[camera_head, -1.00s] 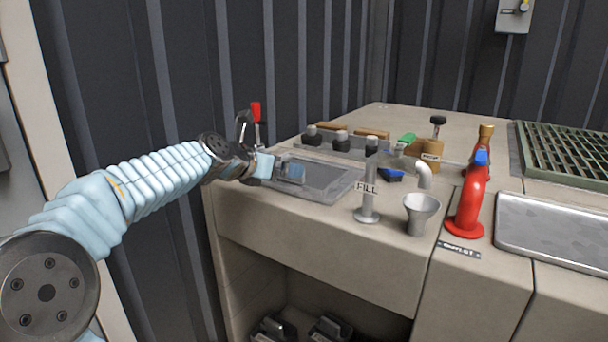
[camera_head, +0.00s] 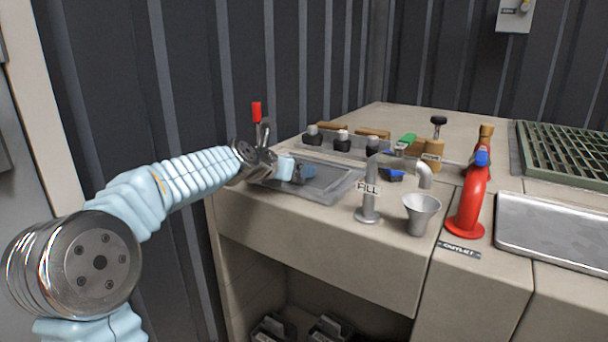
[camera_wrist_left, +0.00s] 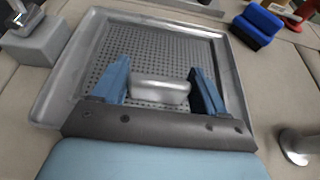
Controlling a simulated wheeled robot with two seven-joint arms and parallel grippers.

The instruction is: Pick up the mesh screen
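The mesh screen (camera_wrist_left: 180,50) is a dark grey perforated sheet lying in a shallow grey tray (camera_wrist_left: 62,75). A short silver handle (camera_wrist_left: 160,89) stands up from it. In the head view the screen (camera_head: 332,180) and tray (camera_head: 325,197) sit at the counter's left end. My left gripper (camera_wrist_left: 160,68), with blue fingers, is open low over the screen. One finger is on each side of the handle, and I see no firm closure on it. In the head view this gripper (camera_head: 303,172) hides part of the screen. My right gripper is not in view.
A red-handled lever (camera_head: 257,113) stands behind my left wrist. A FILL pipe (camera_head: 368,205), a funnel (camera_head: 421,214) and a red outlet pipe (camera_head: 468,202) stand to the right. A blue-and-black block (camera_wrist_left: 257,25) lies beside the tray.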

